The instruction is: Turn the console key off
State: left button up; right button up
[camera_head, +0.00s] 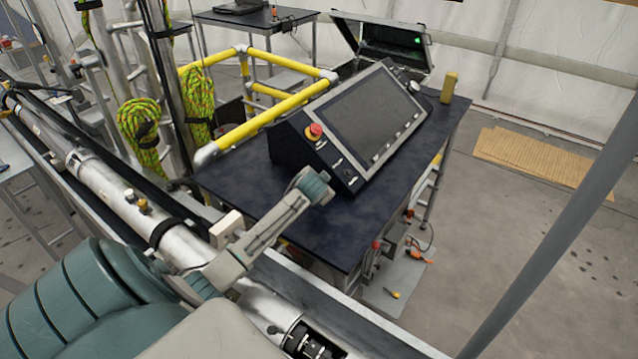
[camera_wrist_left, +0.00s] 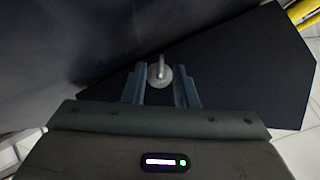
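The console (camera_head: 362,112) stands on a dark table, with a large dark screen and a red round button on a yellow base. The key (camera_wrist_left: 159,73) shows in the left wrist view as a round silver piece with a raised upright bar, set on a dark panel. My left gripper (camera_wrist_left: 159,80) is open, with one finger on each side of the key and a visible gap to both. In the head view my left arm's teal end (camera_head: 313,185) is close to the console's near lower corner. I cannot pick out this key in the head view. My right gripper is not in view.
The table top (camera_head: 395,195) is clear in front of the console. Yellow rails (camera_head: 262,115) run behind and left of it. A yellow block (camera_head: 449,87) stands at the table's far right. A grey pole (camera_head: 560,220) crosses the right foreground.

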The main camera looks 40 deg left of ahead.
pick_arm(q)
grip_shut()
jog(key=shift+a+r+h+p, duration=0.15)
jog(key=shift+h+p, duration=0.15)
jog(key=shift+p, duration=0.35)
jog(key=shift+a+r+n+h+p, duration=0.1)
jog(key=shift+n+h+p, duration=0.35)
jog(key=shift+p, duration=0.2)
jog(key=shift+a+n+h, duration=0.15)
jog(key=shift+n+h, duration=0.1)
jog(key=shift+h, duration=0.3)
jog(key=shift+a+n+h, duration=0.15)
jog(key=shift+n+h, duration=0.45)
jog(key=shift+h, duration=0.6)
